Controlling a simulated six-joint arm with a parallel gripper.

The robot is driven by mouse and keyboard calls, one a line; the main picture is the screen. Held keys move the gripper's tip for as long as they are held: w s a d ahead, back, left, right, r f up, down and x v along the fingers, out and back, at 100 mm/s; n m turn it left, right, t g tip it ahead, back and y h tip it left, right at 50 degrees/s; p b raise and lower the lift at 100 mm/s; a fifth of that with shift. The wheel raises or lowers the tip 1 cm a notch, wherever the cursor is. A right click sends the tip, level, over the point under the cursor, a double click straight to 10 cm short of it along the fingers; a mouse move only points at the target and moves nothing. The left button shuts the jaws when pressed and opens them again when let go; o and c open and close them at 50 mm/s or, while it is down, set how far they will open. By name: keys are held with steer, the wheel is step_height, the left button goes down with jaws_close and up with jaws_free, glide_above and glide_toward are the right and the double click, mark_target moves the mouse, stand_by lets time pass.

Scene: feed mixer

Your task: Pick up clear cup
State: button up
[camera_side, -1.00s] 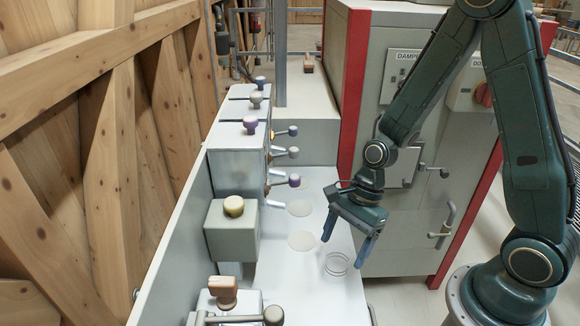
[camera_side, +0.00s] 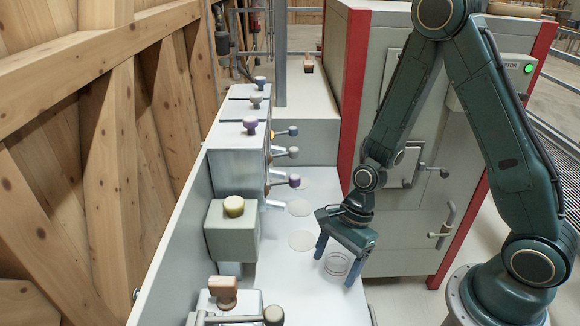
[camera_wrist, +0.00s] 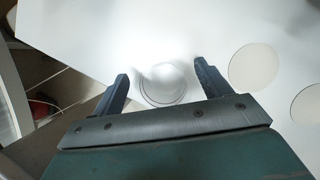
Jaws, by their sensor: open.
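The clear cup (camera_side: 337,264) stands on the white counter (camera_side: 275,278), near its right edge in the side view. It is see-through, and mostly its round rims show. My gripper (camera_side: 335,270) is open, with its two blue fingers pointing down on either side of the cup. In the wrist view the cup (camera_wrist: 165,85) lies between the fingers of my gripper (camera_wrist: 160,70), closer to the left finger than the right. I cannot tell whether a finger touches it.
Several pale discs (camera_side: 301,240) lie flat on the counter behind the cup. Dispensers with knobs and levers (camera_side: 232,225) line the counter's left side. A grey and red cabinet (camera_side: 405,225) stands close on the right. A lever (camera_side: 273,315) is at the front.

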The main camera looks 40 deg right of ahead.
steer(key=shift+a+f, duration=0.2)
steer(key=shift+f, duration=0.35)
steer(key=shift+c, duration=0.3)
steer(key=c, duration=1)
